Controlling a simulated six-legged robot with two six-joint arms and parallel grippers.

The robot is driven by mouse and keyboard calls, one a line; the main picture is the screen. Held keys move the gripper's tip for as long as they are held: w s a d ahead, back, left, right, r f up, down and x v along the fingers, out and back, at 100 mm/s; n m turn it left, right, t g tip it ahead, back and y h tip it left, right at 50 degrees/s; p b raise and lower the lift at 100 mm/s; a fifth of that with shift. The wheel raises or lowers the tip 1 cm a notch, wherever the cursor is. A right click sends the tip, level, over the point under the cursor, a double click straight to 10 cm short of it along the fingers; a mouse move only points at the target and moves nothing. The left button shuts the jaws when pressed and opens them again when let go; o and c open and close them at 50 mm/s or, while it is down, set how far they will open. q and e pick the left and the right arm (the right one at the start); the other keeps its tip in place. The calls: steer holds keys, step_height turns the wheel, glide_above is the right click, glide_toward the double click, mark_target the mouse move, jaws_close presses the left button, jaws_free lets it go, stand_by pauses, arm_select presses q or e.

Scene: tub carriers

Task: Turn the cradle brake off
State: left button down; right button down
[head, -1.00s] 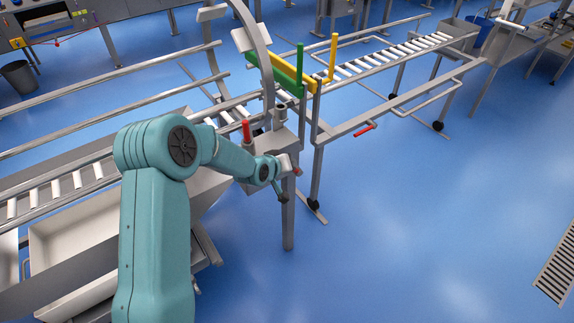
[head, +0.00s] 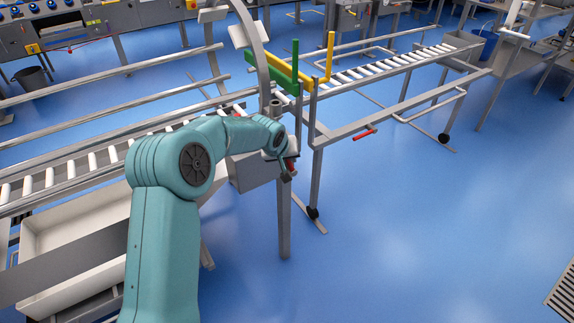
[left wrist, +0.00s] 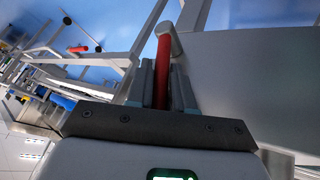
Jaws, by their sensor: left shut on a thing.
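A red handle (left wrist: 162,70) runs from a grey end fitting in the left wrist view, and both fingers of my left gripper (left wrist: 160,88) are closed around it. In the head view the same gripper (head: 287,167) is at the top of a grey post, where a bit of red shows beside it. The fingers and most of the handle are hidden there by my wrist. My right gripper is in neither view.
A grey box (head: 252,172) and roller track (head: 75,178) lie beside my left arm. A green bracket (head: 283,75) and yellow bracket (head: 330,60) stand behind. Another red handle (head: 366,133) sits on the far frame.

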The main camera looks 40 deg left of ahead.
arm_select(q)
steer(key=g+p, duration=0.1)
steer(key=w+g+p, duration=0.1)
steer(key=p, duration=0.1)
steer(key=shift+w+d+r+y, duration=0.1)
steer(key=shift+d+r+y, duration=0.2)
steer(key=shift+r, duration=0.05)
steer(key=shift+w+d+f+g+y+p, duration=0.15)
steer(key=shift+w+g+y+p, duration=0.35)
steer(key=shift+p, duration=0.75)
steer(key=shift+s, duration=0.1)
steer(key=c, duration=1.4)
jaws_free()
steer(key=v, duration=0.5)
steer(key=p+v, duration=0.1)
steer(key=v, duration=1)
steer(key=shift+a+r+p, duration=0.25)
steer(key=shift+p, duration=0.15)
